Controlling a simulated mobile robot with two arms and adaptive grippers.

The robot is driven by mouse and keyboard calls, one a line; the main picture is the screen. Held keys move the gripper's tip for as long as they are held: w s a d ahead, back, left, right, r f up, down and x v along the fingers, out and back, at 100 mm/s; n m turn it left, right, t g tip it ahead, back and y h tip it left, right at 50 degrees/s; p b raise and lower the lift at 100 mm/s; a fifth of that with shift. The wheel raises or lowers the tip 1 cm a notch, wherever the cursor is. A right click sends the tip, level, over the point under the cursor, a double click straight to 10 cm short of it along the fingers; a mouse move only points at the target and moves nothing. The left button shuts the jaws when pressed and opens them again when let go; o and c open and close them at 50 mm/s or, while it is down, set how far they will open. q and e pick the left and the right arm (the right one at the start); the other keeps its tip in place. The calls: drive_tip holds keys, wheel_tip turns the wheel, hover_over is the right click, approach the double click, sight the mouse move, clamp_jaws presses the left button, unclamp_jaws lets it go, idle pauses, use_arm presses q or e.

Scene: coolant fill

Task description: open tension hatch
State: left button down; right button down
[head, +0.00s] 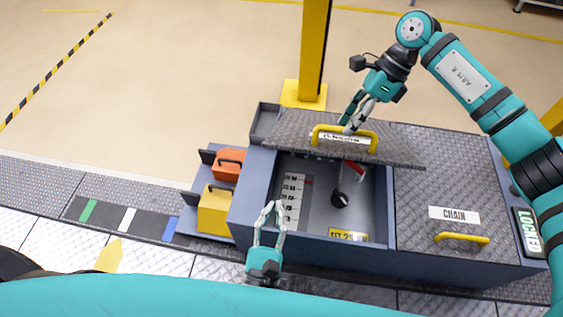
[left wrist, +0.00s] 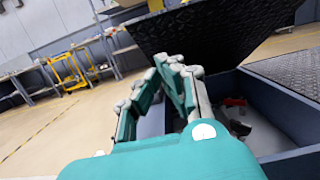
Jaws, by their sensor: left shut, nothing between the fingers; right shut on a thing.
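The tension hatch (head: 395,148) is a dark tread-plate lid with a yellow handle (head: 371,140). It stands raised and tilted over its bay in the head view, and shows as a dark slab in the left wrist view (left wrist: 220,30). My right gripper (head: 350,125) is shut on the yellow handle at the lid. Inside the open bay (head: 320,205) are a marked scale (head: 292,198), a red and white part with a black knob (head: 340,199), and a yellow label (head: 348,235). My left gripper (head: 270,211) is shut and empty at the bay's near left edge; it also shows in the left wrist view (left wrist: 173,65).
A second lid marked CHAIN (head: 454,214), with a yellow handle (head: 461,239), lies closed at right, beside a LOCKED sign (head: 528,231). Orange (head: 228,166) and yellow (head: 214,208) boxes stand at left. A yellow post (head: 313,50) rises behind the lid.

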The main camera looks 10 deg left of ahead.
sight(282, 149)
drive_tip(key=shift+w+d+f, duration=0.1)
drive_tip(key=shift+w+f, duration=0.2)
drive_tip(key=shift+f, duration=0.1)
use_arm(q)
drive_tip(key=w+r, duration=0.4)
drive_tip(key=w, duration=0.5)
drive_tip(key=shift+w+r, duration=0.25)
drive_tip(key=shift+w, duration=0.05)
drive_tip(key=shift+w+r, duration=0.35)
drive_tip(key=shift+r, duration=0.25)
drive_tip(key=shift+w+r, duration=0.35)
drive_tip(key=shift+r, duration=0.2)
drive_tip(key=shift+w+r, duration=0.15)
drive_tip(key=shift+r, duration=0.05)
use_arm(e)
drive_tip(key=shift+f, duration=0.15)
use_arm(q)
drive_tip(key=shift+w+a, duration=0.1)
use_arm(e)
drive_tip(key=shift+w+f, duration=0.1)
use_arm(q)
drive_tip(key=shift+w+f, duration=0.1)
drive_tip(key=shift+f, duration=0.15)
use_arm(e)
drive_tip(key=c, duration=1.7)
unclamp_jaws()
drive_tip(key=shift+w, duration=0.1)
drive_tip(key=o, duration=0.4)
drive_tip(key=shift+r, duration=0.25)
